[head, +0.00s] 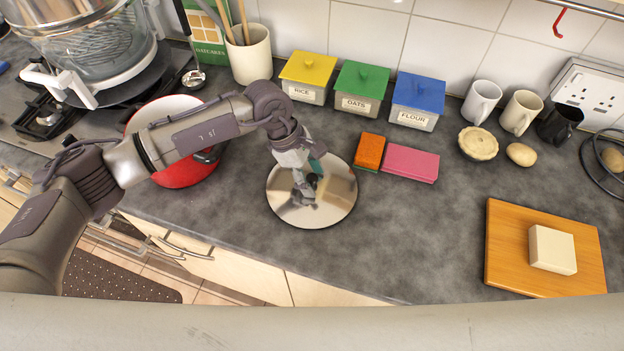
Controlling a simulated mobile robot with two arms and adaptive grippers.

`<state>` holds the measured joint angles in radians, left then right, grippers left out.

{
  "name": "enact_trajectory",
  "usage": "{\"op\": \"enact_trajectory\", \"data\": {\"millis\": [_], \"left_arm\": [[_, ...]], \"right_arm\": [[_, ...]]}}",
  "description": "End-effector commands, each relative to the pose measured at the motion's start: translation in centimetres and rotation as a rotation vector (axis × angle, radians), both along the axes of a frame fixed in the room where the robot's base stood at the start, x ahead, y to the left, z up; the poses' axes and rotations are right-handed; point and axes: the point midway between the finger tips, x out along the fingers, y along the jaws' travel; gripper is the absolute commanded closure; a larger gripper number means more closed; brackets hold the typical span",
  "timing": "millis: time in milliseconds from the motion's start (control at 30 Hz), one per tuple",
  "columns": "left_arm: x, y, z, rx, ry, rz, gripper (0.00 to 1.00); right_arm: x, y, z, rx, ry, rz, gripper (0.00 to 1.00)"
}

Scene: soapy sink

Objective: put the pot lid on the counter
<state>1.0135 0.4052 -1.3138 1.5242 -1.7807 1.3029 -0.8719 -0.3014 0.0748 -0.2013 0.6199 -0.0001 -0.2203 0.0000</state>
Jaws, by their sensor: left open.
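The pot lid (338,197) is a round, shiny, mirror-like disc. It lies flat on the grey counter (400,235), near the middle of the head view. My left gripper (308,175) is over the lid, pointing down, and is open. The lid reflects the gripper, so I cannot tell whether the fingers touch it. The gripper hides the middle of the lid, and a knob there is hard to make out. My right gripper is not in view.
An orange sponge (369,151) and a pink sponge (411,163) lie just right of the lid. A red pan (182,174) is to the left, partly behind my arm. A wooden board (510,245) with a pale block (552,249) is at right. Counter between lid and board is clear.

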Motion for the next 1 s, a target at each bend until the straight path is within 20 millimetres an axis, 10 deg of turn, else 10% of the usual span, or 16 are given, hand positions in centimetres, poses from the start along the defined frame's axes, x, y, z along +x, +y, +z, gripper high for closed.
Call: {"op": "enact_trajectory", "data": {"millis": [233,600,1000], "left_arm": [[0.00,-0.12,-0.31,-0.001,-0.002,0.000,0.43],[0.00,-0.07,-0.33,0.000,-0.001,0.000,1.00],[0.02,-0.07,-0.17,0.000,-0.001,0.000,1.00]], "right_arm": [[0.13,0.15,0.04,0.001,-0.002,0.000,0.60],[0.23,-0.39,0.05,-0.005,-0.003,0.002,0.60],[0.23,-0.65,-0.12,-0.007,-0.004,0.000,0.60]]}}
